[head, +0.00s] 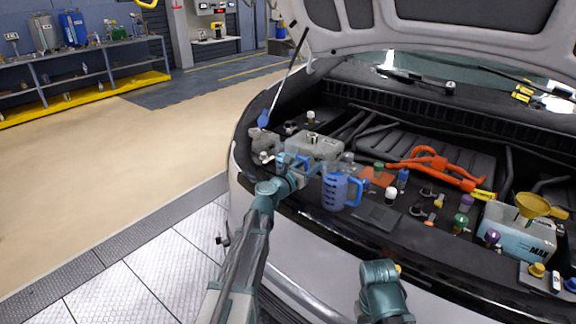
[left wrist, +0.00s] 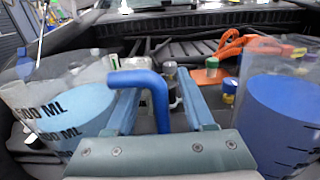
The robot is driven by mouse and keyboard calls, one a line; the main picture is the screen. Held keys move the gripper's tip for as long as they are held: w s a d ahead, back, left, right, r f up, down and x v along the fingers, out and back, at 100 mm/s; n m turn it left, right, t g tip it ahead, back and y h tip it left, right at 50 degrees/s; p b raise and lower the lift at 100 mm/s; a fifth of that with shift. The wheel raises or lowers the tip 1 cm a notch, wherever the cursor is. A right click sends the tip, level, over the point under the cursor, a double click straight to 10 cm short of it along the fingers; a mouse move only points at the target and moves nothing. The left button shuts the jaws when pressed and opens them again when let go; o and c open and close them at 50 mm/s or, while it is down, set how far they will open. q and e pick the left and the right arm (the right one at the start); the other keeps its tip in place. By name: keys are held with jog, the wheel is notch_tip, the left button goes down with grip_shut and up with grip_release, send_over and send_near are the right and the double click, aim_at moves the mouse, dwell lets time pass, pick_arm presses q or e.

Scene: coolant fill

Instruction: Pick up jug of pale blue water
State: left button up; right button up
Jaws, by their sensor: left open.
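The jug of pale blue water (head: 282,160) stands in the engine bay near the front edge, partly hidden by my left arm. In the left wrist view the pale blue jug (left wrist: 72,112) fills the left side, with dark ML marks. Its blue handle (left wrist: 150,82) reaches between the fingers of my left gripper (left wrist: 155,76). My left gripper (head: 302,170) is open around the handle, and I see no clear grip on it. A second jug with darker blue liquid (head: 336,191) stands to the right; it also shows in the left wrist view (left wrist: 285,120). My right gripper is out of sight.
A grey tank (head: 314,145) lies behind the jugs. Orange cables (head: 437,168), several coloured caps and a white reservoir (head: 518,238) with a yellow funnel (head: 533,207) lie to the right. The raised hood (head: 360,40) is overhead.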

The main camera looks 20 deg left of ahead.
pick_arm(q)
grip_shut()
dwell(1.4)
